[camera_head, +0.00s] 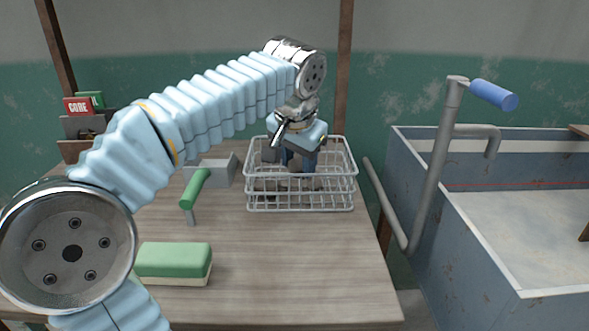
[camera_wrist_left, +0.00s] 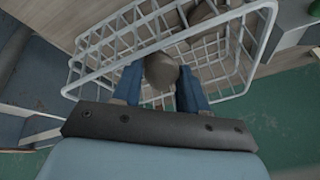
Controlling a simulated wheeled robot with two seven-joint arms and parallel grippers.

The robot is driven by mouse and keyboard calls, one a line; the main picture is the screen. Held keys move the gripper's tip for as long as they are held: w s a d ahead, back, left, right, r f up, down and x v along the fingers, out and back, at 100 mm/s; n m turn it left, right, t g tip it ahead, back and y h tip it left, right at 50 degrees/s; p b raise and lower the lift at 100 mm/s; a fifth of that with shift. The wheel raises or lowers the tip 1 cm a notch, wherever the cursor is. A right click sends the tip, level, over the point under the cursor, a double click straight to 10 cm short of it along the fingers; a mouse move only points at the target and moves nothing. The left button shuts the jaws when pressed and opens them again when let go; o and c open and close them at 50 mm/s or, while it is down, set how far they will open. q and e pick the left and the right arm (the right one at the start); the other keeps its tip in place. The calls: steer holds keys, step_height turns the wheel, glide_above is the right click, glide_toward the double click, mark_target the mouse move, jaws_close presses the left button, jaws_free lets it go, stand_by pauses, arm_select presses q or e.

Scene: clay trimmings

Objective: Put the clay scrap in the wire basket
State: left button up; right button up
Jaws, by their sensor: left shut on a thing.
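The white wire basket (camera_head: 300,208) stands near the table's right edge; it also shows in the left wrist view (camera_wrist_left: 268,30). My left gripper (camera_head: 297,165) points down over the basket's opening. In the left wrist view its blue fingers (camera_wrist_left: 160,88) are shut on a rounded grey-brown clay scrap (camera_wrist_left: 161,70). The scrap is within the basket's outline there; how far it is above the basket floor I cannot tell. Other brown lumps (camera_wrist_left: 203,12) lie in the basket, partly hidden by wires. My right gripper is not in view.
A green-handled tool (camera_head: 195,188) and a grey box (camera_head: 222,172) are left of the basket. A green sponge (camera_head: 174,262) lies at the front. A holder with a red "CORE" item (camera_head: 78,106) stands back left. A blue-grey sink (camera_head: 480,250) with a blue-handled tap (camera_head: 493,95) is at right.

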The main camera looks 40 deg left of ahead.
mark_target(292, 162)
arm_select(q)
steer(key=h, duration=0.1)
steer(key=a+r+h+p, duration=0.1)
steer(key=shift+w+a+g+h, duration=0.2)
steer(key=shift+g+h, duration=0.1)
steer(key=shift+h, duration=0.1)
steer(key=shift+f, duration=1.65)
steer(key=shift+d, duration=0.1)
steer(key=shift+f+b, duration=0.6)
steer(key=shift+b, duration=0.05)
steer(key=o, duration=1.1)
